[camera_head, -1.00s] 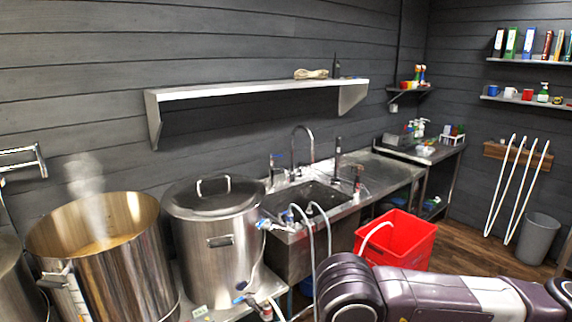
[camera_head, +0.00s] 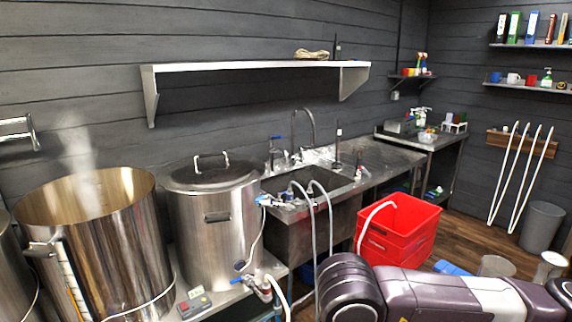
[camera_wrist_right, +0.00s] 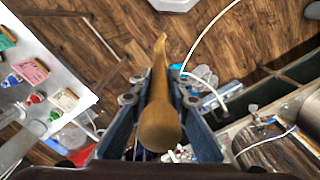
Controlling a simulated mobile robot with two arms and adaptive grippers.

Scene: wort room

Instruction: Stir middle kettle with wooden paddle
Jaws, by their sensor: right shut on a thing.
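In the head view, an open steel kettle (camera_head: 88,245) stands at the left with steam rising from it. A kettle with a closed lid (camera_head: 215,225) stands to its right, and part of another kettle (camera_head: 12,265) shows at the left edge. In the right wrist view, my right gripper (camera_wrist_right: 160,100) is shut on the wooden paddle (camera_wrist_right: 160,128), whose rounded end is close to the camera. The paddle's shaft runs away from the camera between the fingers. The paddle does not show in the head view. My left gripper is in neither view.
A sink (camera_head: 315,200) with taps and hoses is right of the lidded kettle. A red crate (camera_head: 400,240) stands in front of the counter. A wall shelf (camera_head: 255,67) hangs above. A grey bin (camera_head: 542,225) stands on the wooden floor at the right.

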